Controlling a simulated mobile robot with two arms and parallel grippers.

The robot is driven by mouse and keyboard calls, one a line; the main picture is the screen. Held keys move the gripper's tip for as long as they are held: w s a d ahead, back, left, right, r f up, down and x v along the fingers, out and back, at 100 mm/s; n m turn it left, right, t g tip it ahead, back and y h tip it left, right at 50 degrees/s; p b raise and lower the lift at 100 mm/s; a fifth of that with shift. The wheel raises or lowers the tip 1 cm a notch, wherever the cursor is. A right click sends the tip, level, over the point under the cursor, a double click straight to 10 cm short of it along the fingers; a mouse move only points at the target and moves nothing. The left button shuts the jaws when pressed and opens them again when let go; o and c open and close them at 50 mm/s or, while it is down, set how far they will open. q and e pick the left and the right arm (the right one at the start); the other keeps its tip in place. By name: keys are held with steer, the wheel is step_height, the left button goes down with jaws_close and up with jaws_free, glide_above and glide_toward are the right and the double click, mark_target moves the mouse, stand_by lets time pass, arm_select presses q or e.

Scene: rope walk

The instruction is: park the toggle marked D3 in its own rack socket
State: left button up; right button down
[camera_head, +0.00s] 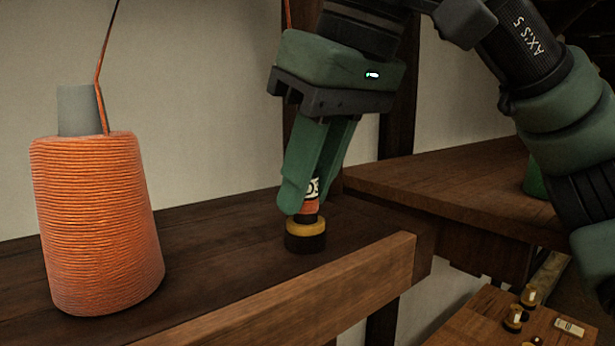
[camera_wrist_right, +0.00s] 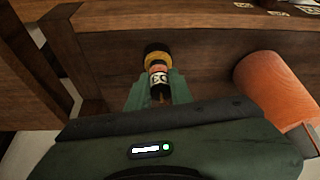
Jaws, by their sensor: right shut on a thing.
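My right gripper (camera_head: 308,205) points down and is shut on a small upright toggle (camera_head: 311,189). The toggle has a white label, partly hidden by the fingers, with a 3 showing, and an orange band. Its lower end meets a dark round base with a yellow ring (camera_head: 305,237) on the dark shelf (camera_head: 225,262); I cannot tell whether it is seated or only touching. In the right wrist view the toggle (camera_wrist_right: 157,78) stands between the fingers (camera_wrist_right: 160,90), in line with the yellow-ringed base (camera_wrist_right: 157,54). My left gripper is not in view.
A large orange cord spool (camera_head: 98,225) stands to the left on the shelf, its cord running up. A raised wooden edge (camera_head: 300,297) borders the shelf's front. At lower right, a lower wooden board (camera_head: 480,322) carries several yellow-ringed pieces (camera_head: 514,318) and a white label (camera_head: 569,327).

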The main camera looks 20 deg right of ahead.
steer(key=c, duration=1.5)
jaws_free()
steer(key=shift+c, duration=0.2)
steer(key=v, duration=1.1)
steer(key=shift+p, duration=0.35)
steer(key=shift+f, duration=0.1)
